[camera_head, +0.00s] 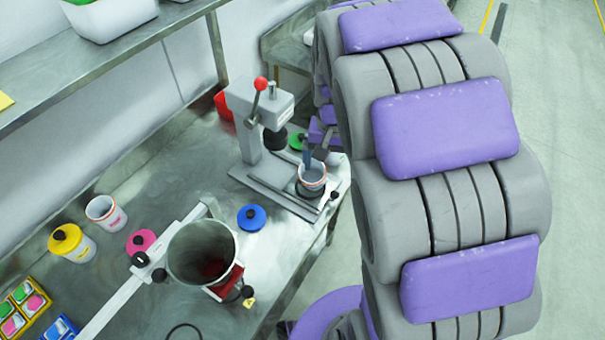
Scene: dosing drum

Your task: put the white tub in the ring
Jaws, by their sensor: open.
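A white tub (312,178) with a reddish rim stands upright at the front of the press base. A dark ring (299,190) shows around its lower part, so the tub appears to sit in it, though its bottom is hidden. My gripper (308,158) is open, with a dark finger at the tub's far rim. My arm hides part of the gripper, and I cannot tell whether the finger touches the tub. Another white tub (103,213) with a pink label stands open at the left of the bench.
The press (247,130) with a red-knobbed lever stands behind the ring. A metal drum (203,255), a blue lid (251,217), a pink lid (141,241) and a yellow-lidded tub (72,244) are on the bench (190,170). A shelf (100,50) runs above.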

